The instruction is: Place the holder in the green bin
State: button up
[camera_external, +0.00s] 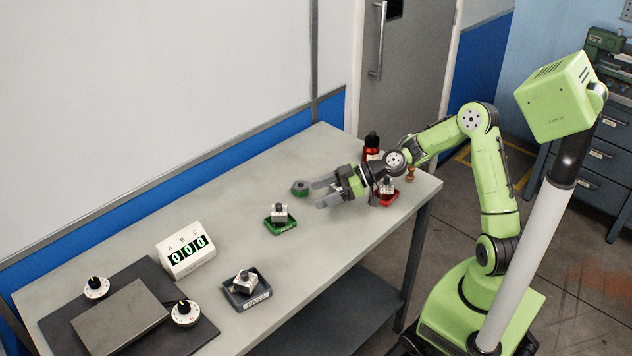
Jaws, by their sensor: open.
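A small green bin (284,228) sits mid-table. A white-grey holder (279,215) with a black top stands upright in it. My gripper (320,193) is open and empty, to the right of the green bin and apart from it, fingers pointing left over the table. A similar holder (386,187) shows in a red bin (384,202) beneath my wrist, partly hidden by my arm. Another similar holder (244,281) lies tilted in a dark bin (259,300) labelled PASS near the front edge.
A red bottle (372,147) and a small brown item (410,174) stand near my wrist. A counter box (187,251) reading 000 and a dark mat (62,330) with two dials are at left.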

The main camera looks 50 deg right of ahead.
jog(key=s+d+r+m+g+h, duration=0.1)
jog(key=s+d+r+m+h, duration=0.1)
jog(key=s, duration=0.8)
jog(key=s+d+r+m+g+h, duration=0.1)
jog(key=s+d+r+m+h, duration=0.1)
jog(key=s+d+m+h, duration=0.2)
jog(key=s+d+r+m+h, duration=0.2)
jog(key=s+d+m+h, duration=0.2)
jog(key=s, duration=1.2)
jog(key=d, duration=0.3)
jog(key=shift+s+d+r+g+h, duration=0.2)
jog(key=shift+d+r+g+h, duration=0.05)
jog(key=shift+r+g+h, duration=0.15)
